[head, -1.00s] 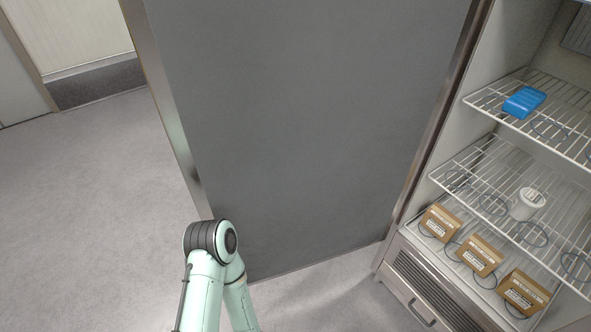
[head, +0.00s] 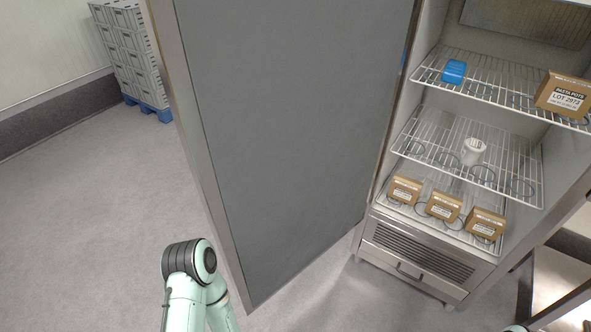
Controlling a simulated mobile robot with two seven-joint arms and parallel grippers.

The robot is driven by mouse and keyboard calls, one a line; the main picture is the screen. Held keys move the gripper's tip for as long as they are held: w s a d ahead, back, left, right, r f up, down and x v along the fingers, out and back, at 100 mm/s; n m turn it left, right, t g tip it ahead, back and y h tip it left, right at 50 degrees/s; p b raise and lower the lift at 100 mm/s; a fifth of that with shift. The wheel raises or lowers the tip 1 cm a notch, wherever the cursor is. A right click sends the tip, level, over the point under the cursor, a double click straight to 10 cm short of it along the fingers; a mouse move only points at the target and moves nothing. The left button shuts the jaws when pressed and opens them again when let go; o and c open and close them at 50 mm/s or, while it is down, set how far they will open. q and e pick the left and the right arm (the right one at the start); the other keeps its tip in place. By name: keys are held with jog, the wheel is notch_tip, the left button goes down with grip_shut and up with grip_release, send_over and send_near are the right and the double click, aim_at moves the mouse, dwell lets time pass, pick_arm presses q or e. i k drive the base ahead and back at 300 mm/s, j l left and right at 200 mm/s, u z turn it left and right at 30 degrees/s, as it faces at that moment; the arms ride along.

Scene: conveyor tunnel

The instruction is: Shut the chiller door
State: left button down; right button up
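The chiller door (head: 290,130) stands wide open, a tall grey panel with a metal edge frame, hinged on the left side of the chiller (head: 425,262). The chiller's inside is exposed, with wire shelves (head: 420,135) showing. My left arm rises at the bottom, in front of the door's lower left edge. Its gripper is not visible, and I cannot tell whether it touches the door. A small piece of what looks like my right arm shows at the bottom right edge; its gripper is not in view.
On the shelves are a blue item (head: 454,71), a white tub (head: 474,151) and several brown boxes, one labelled pasta pots (head: 565,97). Stacked grey crates (head: 130,50) stand on a blue pallet (head: 150,108) at the back left. Floor left of the door is clear.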

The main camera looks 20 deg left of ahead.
aim_at(282, 110)
jog(key=j+z, duration=0.15)
jog(key=j, duration=0.2)
jog(key=k+j+z, duration=0.2)
jog(key=j, duration=0.15)
jog(key=j+z, duration=0.15)
jog(key=j, duration=0.2)
jog(key=j+z, duration=0.45)
jog(key=j, duration=0.6)
jog(key=i+j+z, duration=0.1)
jog(key=j+z, duration=0.15)
jog(key=j, duration=0.25)
jog(key=j+z, duration=0.3)
jog(key=j, duration=0.2)
jog(key=k+j+z, duration=0.1)
jog(key=j, duration=0.3)
jog(key=k+j+z, duration=0.1)
jog(key=j, duration=0.25)
jog(key=k+j+z, duration=0.1)
jog(key=j, duration=0.3)
jog(key=k+j+z, duration=0.1)
jog(key=j, duration=0.25)
